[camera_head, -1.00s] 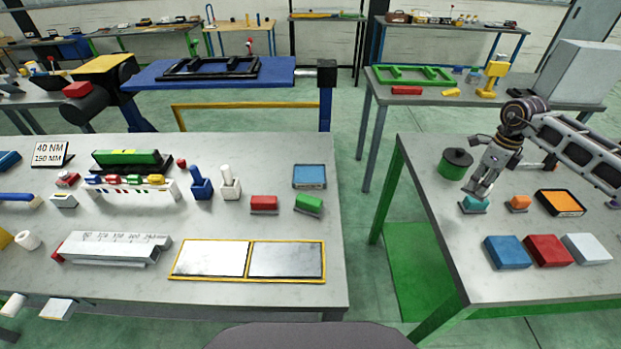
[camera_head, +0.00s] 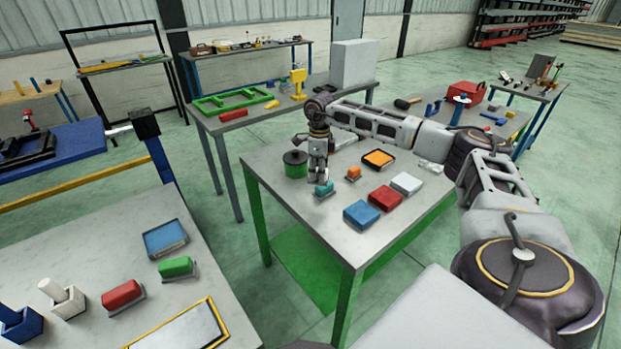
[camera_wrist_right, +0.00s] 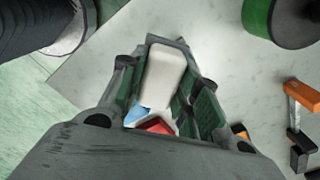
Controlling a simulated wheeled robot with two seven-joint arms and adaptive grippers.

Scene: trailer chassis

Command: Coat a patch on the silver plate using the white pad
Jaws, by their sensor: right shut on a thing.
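The silver plate (camera_head: 185,334) lies in a yellow frame on the left table, cut off by the bottom edge of the head view. My right gripper (camera_head: 319,176) hangs low over the right table, pointing down. In the right wrist view, a pale white block, seemingly the white pad (camera_wrist_right: 165,76), sits between the fingers, and the gripper is shut on it. Its underside is hidden. A teal block (camera_head: 324,189) on a grey base shows just under the fingertips in the head view; whether it touches them I cannot tell. My left gripper is out of view.
A green can (camera_head: 295,166) stands close to my right gripper. An orange block (camera_head: 353,173), an orange-topped tray (camera_head: 378,159) and blue (camera_head: 361,213), red (camera_head: 385,197) and white (camera_head: 406,183) blocks are also on the right table. A floor gap separates the two tables.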

